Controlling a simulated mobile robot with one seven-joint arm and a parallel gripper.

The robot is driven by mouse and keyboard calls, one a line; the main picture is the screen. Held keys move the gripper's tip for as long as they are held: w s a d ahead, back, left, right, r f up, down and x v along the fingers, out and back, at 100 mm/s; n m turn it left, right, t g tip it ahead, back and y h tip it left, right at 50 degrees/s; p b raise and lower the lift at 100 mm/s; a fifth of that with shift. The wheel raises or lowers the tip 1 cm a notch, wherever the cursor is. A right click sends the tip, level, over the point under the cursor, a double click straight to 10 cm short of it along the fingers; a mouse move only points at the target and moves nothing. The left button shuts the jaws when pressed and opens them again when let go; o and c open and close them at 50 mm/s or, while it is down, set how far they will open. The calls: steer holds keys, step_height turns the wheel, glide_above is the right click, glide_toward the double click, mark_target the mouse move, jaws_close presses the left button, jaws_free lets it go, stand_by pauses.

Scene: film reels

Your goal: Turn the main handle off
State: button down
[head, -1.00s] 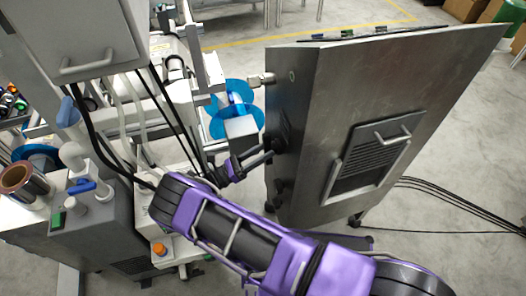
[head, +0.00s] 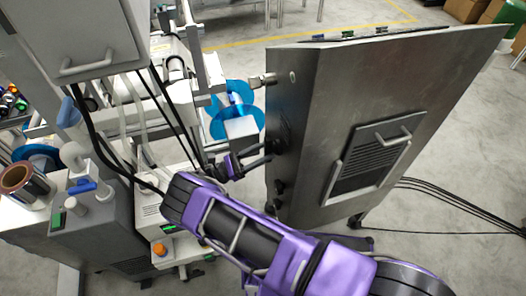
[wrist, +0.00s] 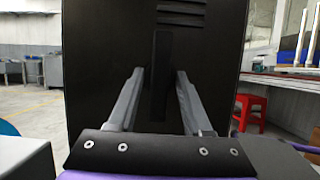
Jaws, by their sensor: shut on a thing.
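The main handle (wrist: 161,48) is a dark upright bar on the dark side face of the metal cabinet (head: 380,90). It looks close to vertical in the wrist view. In the head view the handle's black mount (head: 283,134) shows on the cabinet's left side, partly hidden by my gripper (head: 266,148). In the wrist view my gripper (wrist: 160,80) has one grey finger on each side of the bar and is shut on it. The contact at the fingertips is hard to make out.
Black knobs (head: 278,187) sit below the handle on the same face. A blue reel (head: 228,108) and machine frame stand close to the left of my gripper. Cables (head: 440,195) run over the floor at right. A red stool (wrist: 250,110) stands farther back.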

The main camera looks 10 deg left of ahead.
steer(key=c, duration=0.7)
jaws_free()
step_height(320, 180, up, 10)
steer(key=shift+r+p, duration=0.1)
steer(key=shift+p, duration=1)
